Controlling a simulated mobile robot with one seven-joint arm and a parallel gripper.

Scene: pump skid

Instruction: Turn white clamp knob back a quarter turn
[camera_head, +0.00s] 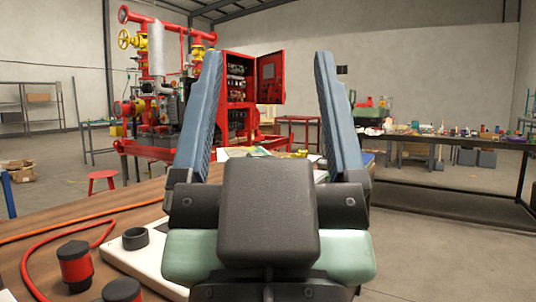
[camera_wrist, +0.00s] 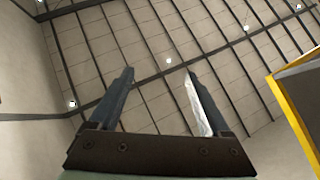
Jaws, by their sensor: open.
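My gripper (camera_head: 268,56) is open and empty, raised in front of the head camera with its two blue fingers spread wide and pointing up. I cannot make out a white clamp knob in either view. The red pump skid (camera_head: 160,125) stands in the background at left, well beyond my gripper, with pipes, yellow handwheels (camera_head: 124,39) and an open red cabinet (camera_head: 239,85). My gripper hides part of the scene behind it.
A cluttered dark table (camera_head: 450,137) stands at right. Floor at lower right is clear.

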